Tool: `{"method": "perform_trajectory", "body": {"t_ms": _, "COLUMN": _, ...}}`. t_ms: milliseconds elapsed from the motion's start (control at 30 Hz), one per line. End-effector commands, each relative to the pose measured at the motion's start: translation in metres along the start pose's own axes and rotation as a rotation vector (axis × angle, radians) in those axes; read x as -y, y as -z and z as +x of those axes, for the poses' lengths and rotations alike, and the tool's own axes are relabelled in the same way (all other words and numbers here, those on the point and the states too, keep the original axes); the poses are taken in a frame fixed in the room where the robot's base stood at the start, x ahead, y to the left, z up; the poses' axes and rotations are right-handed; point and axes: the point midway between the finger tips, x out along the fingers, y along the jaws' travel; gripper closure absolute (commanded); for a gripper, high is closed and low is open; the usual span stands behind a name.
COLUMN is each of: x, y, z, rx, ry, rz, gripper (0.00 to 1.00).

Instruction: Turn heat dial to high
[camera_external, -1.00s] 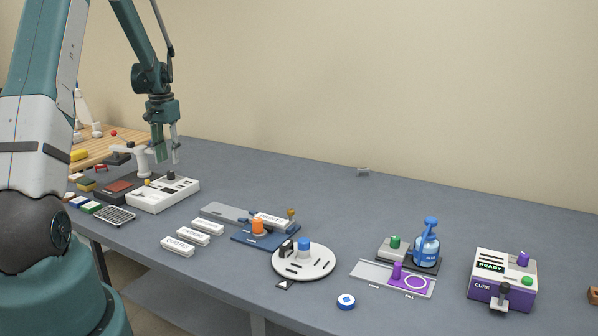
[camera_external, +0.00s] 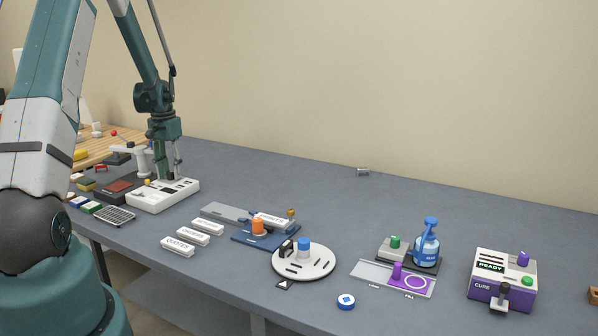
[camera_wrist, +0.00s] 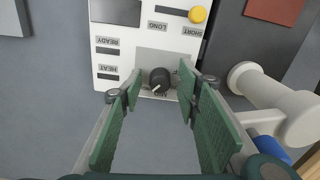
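The heat dial (camera_wrist: 160,80) is a dark round knob with a light pointer line, on a white laminator panel (camera_wrist: 105,70) in the wrist view. The pointer aims toward the lower left of that view. Labels HEAT, READY, LONG and SHORT show on the panel; the label beside the dial is partly hidden. My gripper (camera_wrist: 158,92) is open, its green pads on either side of the dial with gaps to both. In the external view the white laminator (camera_external: 150,198) stands at the left of the bench, with my gripper (camera_external: 168,175) low over it, hiding the dial.
A white lever arm (camera_wrist: 275,95) stands close to the gripper's right side in the wrist view.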

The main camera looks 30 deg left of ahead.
Motion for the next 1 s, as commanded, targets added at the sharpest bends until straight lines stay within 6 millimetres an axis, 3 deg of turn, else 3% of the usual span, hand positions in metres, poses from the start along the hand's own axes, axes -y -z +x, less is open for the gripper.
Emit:
{"method": "perform_trajectory", "body": {"t_ms": 33, "x": 0.0, "y": 0.0, "z": -0.0001, "rx": 0.0, "ry": 0.0, "rz": 0.0, "gripper": 0.73}}
{"method": "perform_trajectory", "body": {"t_ms": 200, "x": 0.0, "y": 0.0, "z": -0.0002, "rx": 0.0, "ry": 0.0, "rz": 0.0, "gripper": 0.94}}
{"method": "perform_trajectory", "body": {"t_ms": 967, "x": 0.0004, "y": 0.0, "z": -0.0007, "rx": 0.0, "ry": 0.001, "rz": -0.117, "gripper": 0.94}}
{"method": "perform_trajectory", "body": {"t_ms": 1000, "x": 0.0005, "y": 0.0001, "z": -0.0007, "rx": 0.0, "ry": 0.001, "rz": -0.117, "gripper": 0.78}}
